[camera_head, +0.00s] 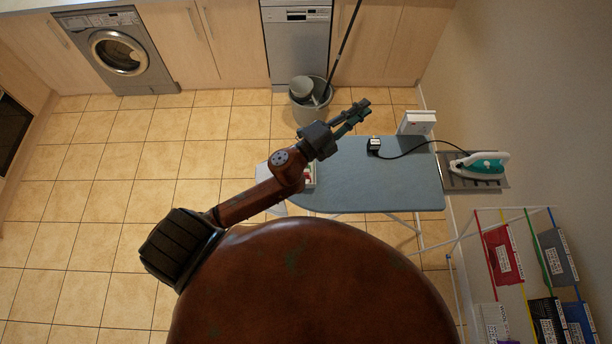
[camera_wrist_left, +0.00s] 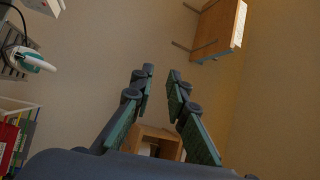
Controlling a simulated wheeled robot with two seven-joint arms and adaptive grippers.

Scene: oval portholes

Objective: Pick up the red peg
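My left gripper (camera_head: 361,110) reaches over the back edge of the ironing board in the head view. Its fingers are apart and nothing is between them; the same open fingers show in the left wrist view (camera_wrist_left: 161,73). A small white item with red and green bits (camera_head: 309,174) is at the board's left end, partly hidden behind my left arm. I cannot make out a separate red peg in it. No red peg shows clearly in the left wrist view. My right gripper is not in view.
The blue-grey ironing board (camera_head: 395,190) holds a small dark-and-white item with a cord (camera_head: 375,146). The iron (camera_head: 480,165) rests at its right end. A bucket (camera_head: 311,105) with a mop and a white box (camera_head: 417,123) stand behind. A drying rack (camera_head: 515,209) is at right.

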